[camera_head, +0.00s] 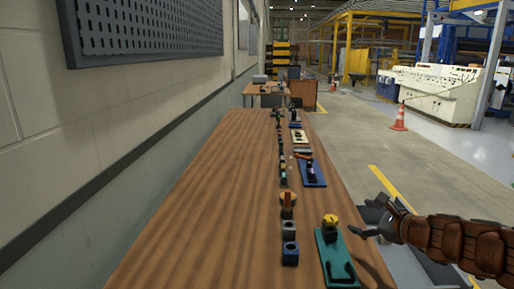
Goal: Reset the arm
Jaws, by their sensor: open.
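My arm comes in from the right edge in the head view. My gripper (368,218) is at its left end, beyond the table's right edge, with its dark fingers apart and nothing visible between them. It is to the right of a teal base (338,262) that carries a yellow-topped part (330,222). The gripper appears apart from the table and the parts on it.
A long wooden table (205,215) runs away from me, its left half bare. Small parts, including a blue block (290,253) and a blue base (312,173), line its right side. A wall is at left. An orange cone (399,118) stands on open floor at right.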

